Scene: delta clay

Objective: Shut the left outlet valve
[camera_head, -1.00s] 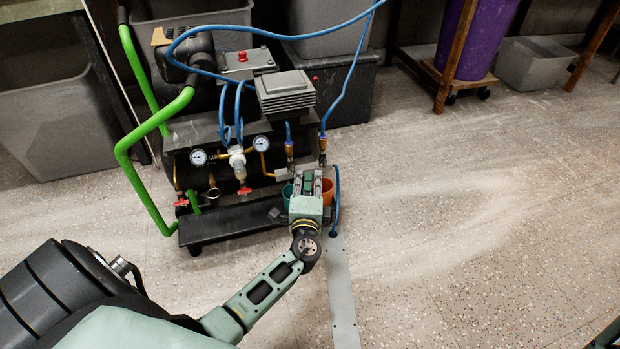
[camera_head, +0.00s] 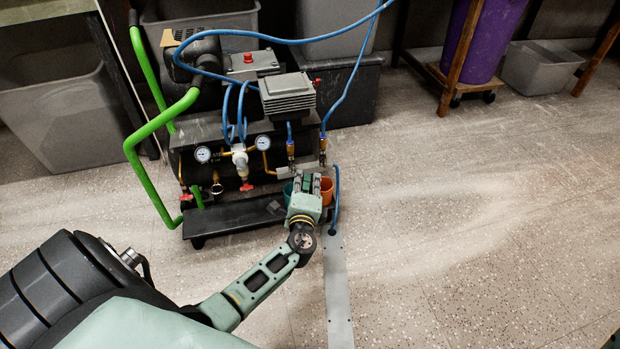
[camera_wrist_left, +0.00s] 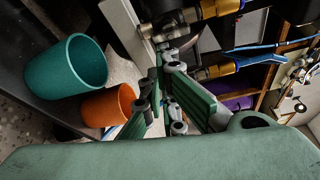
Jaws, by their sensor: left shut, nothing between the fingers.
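The left outlet valve (camera_head: 291,150) is the left of two brass outlet fittings with blue hoses at the compressor's front right. The right outlet valve (camera_head: 323,147) stands beside it. My left gripper (camera_head: 308,180) is shut and empty, just below and in front of both valves, over two small buckets. In the left wrist view, the shut fingers (camera_wrist_left: 165,88) point toward the fittings. The upper fitting (camera_wrist_left: 190,18) seems to be the left outlet valve. The lower fitting (camera_wrist_left: 212,72) is partly behind the fingers. I cannot tell whether the fingers touch a handle.
A teal bucket (camera_wrist_left: 68,68) and an orange bucket (camera_wrist_left: 108,107) stand under the fittings. The compressor (camera_head: 220,150) has gauges, red-handled valves and a green handle (camera_head: 160,126). A blue hose (camera_head: 336,205) hangs at the right. Floor to the right is clear.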

